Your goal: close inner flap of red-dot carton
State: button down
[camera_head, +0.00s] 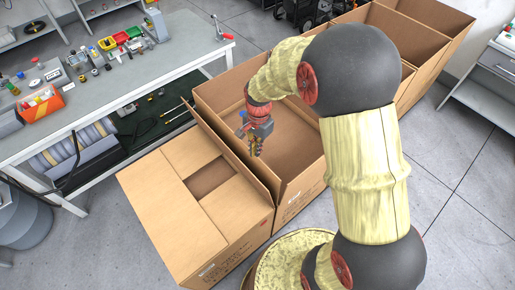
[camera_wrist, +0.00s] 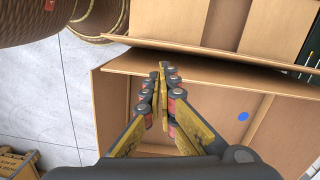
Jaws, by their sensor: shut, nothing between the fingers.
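The red-dot carton (camera_head: 222,244) stands at the front left in the head view, with a small red mark near its right corner. Flaps lie partly over its top around a dark rectangular gap (camera_head: 209,178). A long flap (camera_head: 229,151) stands up along its right side. My gripper (camera_head: 255,151) is shut and empty, above the open carton just right of that standing flap. In the wrist view my gripper's fingertips (camera_wrist: 164,68) are together close to long cardboard flap edges (camera_wrist: 225,72). I cannot tell if they touch.
An open carton (camera_head: 290,125) is beneath my gripper; a blue dot (camera_wrist: 243,116) shows on its cardboard in the wrist view. More open cartons (camera_head: 425,45) stand at the back right. A workbench (camera_head: 120,85) with tools is at the left. Grey floor (camera_head: 455,180) is clear at the right.

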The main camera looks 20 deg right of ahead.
notch_tip(320, 180, down, 10)
jog(key=m+b, duration=0.2)
jog(key=shift+w+a+r, duration=0.15)
jog(key=shift+w+a, duration=0.05)
jog(key=shift+a, duration=0.05)
jog(key=shift+a, duration=0.15)
dwell(0.5)
